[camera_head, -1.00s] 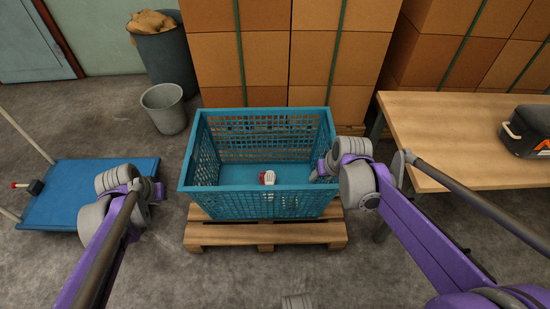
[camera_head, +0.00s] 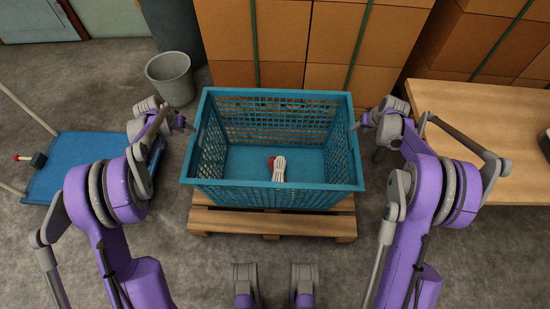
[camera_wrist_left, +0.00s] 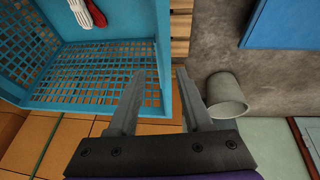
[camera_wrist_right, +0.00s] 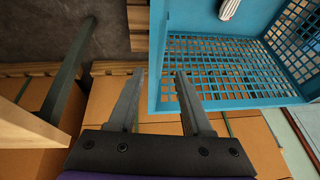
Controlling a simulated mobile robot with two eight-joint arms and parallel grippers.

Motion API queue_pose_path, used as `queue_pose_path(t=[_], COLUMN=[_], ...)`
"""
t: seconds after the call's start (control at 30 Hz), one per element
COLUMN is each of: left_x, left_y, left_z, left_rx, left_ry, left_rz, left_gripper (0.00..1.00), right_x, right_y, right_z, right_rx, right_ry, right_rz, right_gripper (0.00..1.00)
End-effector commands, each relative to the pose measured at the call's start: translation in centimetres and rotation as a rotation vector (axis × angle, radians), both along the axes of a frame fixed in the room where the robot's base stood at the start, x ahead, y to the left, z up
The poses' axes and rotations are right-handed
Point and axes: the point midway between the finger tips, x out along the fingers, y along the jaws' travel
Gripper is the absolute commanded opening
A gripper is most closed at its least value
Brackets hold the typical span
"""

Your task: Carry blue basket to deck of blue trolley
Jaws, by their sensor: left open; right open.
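The blue basket (camera_head: 272,190) stands upright on a wooden pallet (camera_head: 270,225), with a red and white item (camera_head: 278,168) on its floor. The blue deck of the trolley (camera_head: 75,160) is at the left. My left gripper (camera_head: 188,124) is open at the basket's left side; in the left wrist view its fingers (camera_wrist_left: 157,75) lie on either side of the basket's side wall (camera_wrist_left: 163,60). My right gripper (camera_head: 360,124) is open at the right side; in the right wrist view its fingers (camera_wrist_right: 158,75) lie on either side of the other side wall (camera_wrist_right: 154,90). I cannot tell whether either touches.
Stacked cardboard boxes (camera_head: 310,40) stand behind the basket. A grey bin (camera_head: 170,80) is at the back left. A wooden table (camera_head: 480,130) is close on the right. Bare floor lies between pallet and trolley. Trolley handle posts (camera_head: 28,110) rise at its left.

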Motion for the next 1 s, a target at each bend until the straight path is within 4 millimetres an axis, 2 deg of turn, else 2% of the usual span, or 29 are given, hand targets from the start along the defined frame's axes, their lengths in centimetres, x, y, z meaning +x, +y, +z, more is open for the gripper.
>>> queue_pose_path(t=[0.17, 0.6, 0.8, 1.0], left_x=[0.5, 3.3, 3.9, 4.1], left_y=[-0.2, -1.2, -1.4, -1.5], left_z=[-1.3, -8.1, -9.6, -9.9], left_rx=[0.0, 0.001, 0.0, 0.0], left_ry=[0.0, 0.0, 0.0, 0.0], left_rz=[-0.001, -0.002, 0.0, 0.0], left_gripper=[0.5, 0.5, 0.5, 0.5], right_x=[0.6, 3.5, 4.1, 4.2], right_y=[0.1, 0.8, 1.0, 1.0], right_z=[-1.3, -8.1, -9.6, -9.9], right_rx=[0.0, 0.001, 0.0, 0.0], right_ry=[0.0, 0.0, 0.0, 0.0], right_rz=[0.0, 0.0, 0.0, 0.0], right_gripper=[0.5, 0.5, 0.5, 0.5])
